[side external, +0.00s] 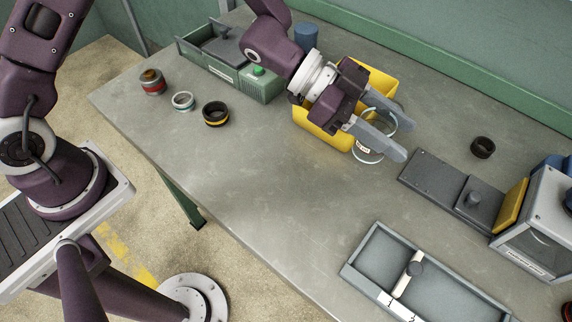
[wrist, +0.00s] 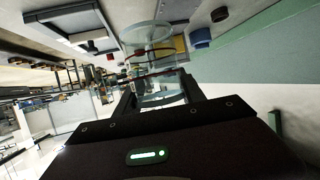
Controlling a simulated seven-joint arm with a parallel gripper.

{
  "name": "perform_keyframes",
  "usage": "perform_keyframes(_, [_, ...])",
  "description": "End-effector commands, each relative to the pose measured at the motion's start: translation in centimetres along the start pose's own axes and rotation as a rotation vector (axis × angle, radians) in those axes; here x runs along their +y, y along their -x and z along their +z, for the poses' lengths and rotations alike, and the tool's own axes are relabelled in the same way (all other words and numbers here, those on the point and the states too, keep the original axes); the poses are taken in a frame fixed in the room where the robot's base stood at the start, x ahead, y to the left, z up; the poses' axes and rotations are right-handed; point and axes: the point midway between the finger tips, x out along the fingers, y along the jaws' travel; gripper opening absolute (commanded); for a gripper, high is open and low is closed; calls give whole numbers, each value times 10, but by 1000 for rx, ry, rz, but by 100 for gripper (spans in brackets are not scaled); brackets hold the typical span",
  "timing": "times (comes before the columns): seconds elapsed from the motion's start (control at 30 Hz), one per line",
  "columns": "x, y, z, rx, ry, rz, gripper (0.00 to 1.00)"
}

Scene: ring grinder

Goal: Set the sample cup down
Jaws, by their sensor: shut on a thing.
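The sample cup (side external: 366,150) is clear, with a teal rim and a small white label. My gripper (side external: 397,138) is shut on it, with one long grey finger on each side. In the side view the fingers cover part of the cup, and it sits in front of the yellow bin. In the wrist view the clear cup (wrist: 150,45) shows between the fingers of my gripper (wrist: 160,92). I cannot tell whether its base touches the table (side external: 270,170).
The yellow bin (side external: 322,138) is right behind my gripper. A green device (side external: 258,88) and several rings, such as the black-yellow one (side external: 215,122), are at left. A dark ring (side external: 482,148), a grey machine (side external: 540,225) and a grey tray (side external: 362,262) are at right. The table's middle is clear.

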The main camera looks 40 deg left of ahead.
Motion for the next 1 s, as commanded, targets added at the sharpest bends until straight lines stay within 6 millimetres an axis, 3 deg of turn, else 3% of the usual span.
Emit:
perform_keyframes(0.2, [22,90,36,-1,-57,118,8])
perform_keyframes(0.3, [41,124,49,-1,-68,180,8])
perform_keyframes(0.4, [54,144,55,1,-73,222,8])
perform_keyframes(0.5, [61,146,70,3,-69,242,8])
perform_keyframes(0.9, [63,115,144,3,-71,242,8])
perform_keyframes(1.0, [63,112,151,2,-76,241,8])
